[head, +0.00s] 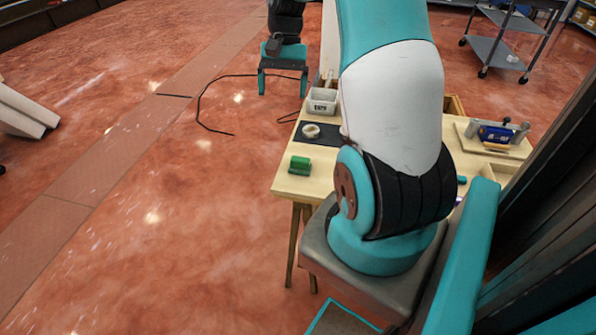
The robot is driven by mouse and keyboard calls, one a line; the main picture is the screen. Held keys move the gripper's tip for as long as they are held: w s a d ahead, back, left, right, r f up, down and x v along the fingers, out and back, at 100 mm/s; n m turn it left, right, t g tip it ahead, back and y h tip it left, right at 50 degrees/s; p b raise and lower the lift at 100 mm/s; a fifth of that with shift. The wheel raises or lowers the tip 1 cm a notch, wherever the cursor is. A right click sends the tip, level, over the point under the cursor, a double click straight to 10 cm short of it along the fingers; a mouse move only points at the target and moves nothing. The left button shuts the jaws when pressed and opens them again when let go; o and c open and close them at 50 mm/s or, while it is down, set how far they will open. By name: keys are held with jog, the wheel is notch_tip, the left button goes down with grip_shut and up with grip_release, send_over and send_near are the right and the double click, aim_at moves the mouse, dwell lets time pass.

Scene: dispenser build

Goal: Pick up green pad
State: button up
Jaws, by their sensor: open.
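The green pad (300,165) is a small block at the left front corner of the wooden table (318,180). It has a brighter green top part and a darker base. My gripper (283,90) is at the top of the head view, beyond the table's left side, with its teal fingers pointing down. The fingers are spread wide with nothing between them. The gripper is well apart from the pad. My arm hides much of the table's middle.
A white ring (311,131) lies on a black mat (327,138) behind the pad. A small labelled bin (322,102) stands further back. A blue device (497,134) sits on a board at the right. Cables lie on the floor. A cart (498,50) stands at the upper right.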

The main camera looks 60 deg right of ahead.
jog(key=s+d+f+m, duration=0.3)
jog(key=d+f, duration=0.1)
jog(key=d, duration=0.2)
send_over(300, 159)
jog(key=d, duration=0.2)
jog(key=shift+y, duration=0.3)
jog(key=f, duration=0.9)
jog(key=shift+w+d+f, duration=0.15)
jog(key=shift+w+f, duration=0.2)
jog(key=shift+x, duration=3.15)
jog(key=shift+c, duration=0.2)
jog(key=c, duration=1)
